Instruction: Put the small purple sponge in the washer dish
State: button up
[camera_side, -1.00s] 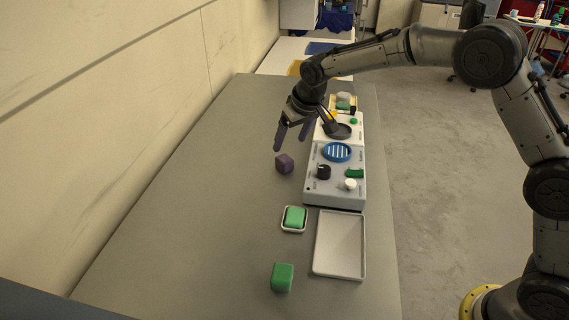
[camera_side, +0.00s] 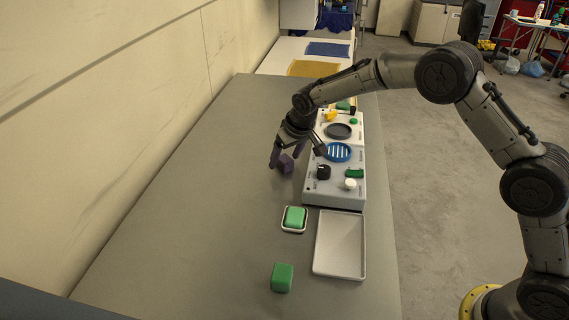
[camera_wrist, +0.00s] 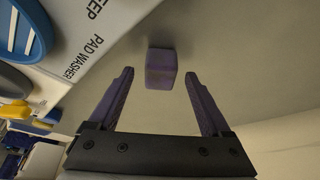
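The small purple sponge (camera_side: 286,166) sits on the grey counter, left of the grey panel unit. In the wrist view the sponge (camera_wrist: 161,68) is centred between and partly beyond the fingertips, with gaps on both sides. My gripper (camera_side: 286,157) is open and empty, pointing down at the sponge; in the wrist view both purple fingers (camera_wrist: 159,76) are spread. A blue round dish with white slots (camera_side: 337,152) is on the panel, right of my gripper. In the wrist view the dish (camera_wrist: 24,32) is cut off at top left, near a "PAD WASHER" label.
The panel unit (camera_side: 316,190) carries a black knob (camera_side: 323,172), a white knob (camera_side: 350,184), a green piece (camera_side: 354,173) and a dark round dish (camera_side: 338,131). Nearer are a green block (camera_side: 295,216) in a small white tray, a loose green block (camera_side: 282,278) and an empty tray (camera_side: 340,245). The counter's left is clear.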

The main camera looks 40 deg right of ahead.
grip_shut()
jog(key=shift+r, duration=0.1)
